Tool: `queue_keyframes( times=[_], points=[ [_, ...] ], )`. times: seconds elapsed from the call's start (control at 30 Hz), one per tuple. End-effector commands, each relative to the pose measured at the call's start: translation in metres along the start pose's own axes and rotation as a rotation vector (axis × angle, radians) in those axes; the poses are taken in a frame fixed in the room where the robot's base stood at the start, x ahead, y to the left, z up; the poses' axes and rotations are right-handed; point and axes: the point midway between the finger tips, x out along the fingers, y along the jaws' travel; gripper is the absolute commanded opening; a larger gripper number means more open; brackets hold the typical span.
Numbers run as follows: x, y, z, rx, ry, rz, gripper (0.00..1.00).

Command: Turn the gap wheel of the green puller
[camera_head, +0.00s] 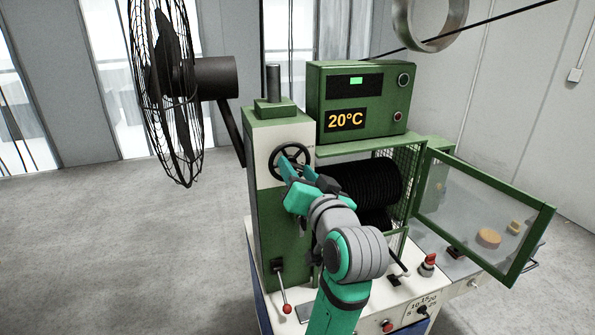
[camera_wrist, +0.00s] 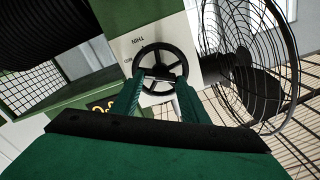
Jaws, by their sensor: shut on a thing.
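The green puller (camera_head: 270,215) stands in the middle of the head view, with a white panel at its upper front. The black spoked gap wheel (camera_head: 290,146) is on that panel. In the wrist view the wheel (camera_wrist: 160,45) is seen nearly face on, with printed lettering above it, upside down. My gripper (camera_head: 290,173) reaches the wheel's lower part from the front, and in the wrist view its two green fingers (camera_wrist: 157,80) are closed on the wheel near its hub and a spoke. The exact contact is partly hidden.
A display box (camera_head: 362,102) reading 20°C sits on top right. A caged fan (camera_head: 170,90) stands at the left, close to my wrist. A black roller (camera_head: 365,185) and an open framed guard door (camera_head: 480,215) are at the right. A red-knobbed lever (camera_head: 284,307) is below.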

Motion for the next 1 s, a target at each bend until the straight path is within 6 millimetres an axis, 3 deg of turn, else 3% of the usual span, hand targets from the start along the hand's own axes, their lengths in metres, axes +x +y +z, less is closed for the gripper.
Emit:
queue_keyframes(
  times=[0.53,0.57,0.6,1.0],
  points=[
    [0.0002,-0.0010,-0.0021,0.027,0.005,-0.002,0.18],
    [0.0002,-0.0010,-0.0020,0.027,0.005,-0.002,0.48],
    [0.0001,-0.0009,-0.0019,0.027,0.005,-0.002,0.57],
    [-0.0052,-0.0001,-0.0011,0.026,0.003,-0.001,0.59]
  ],
)
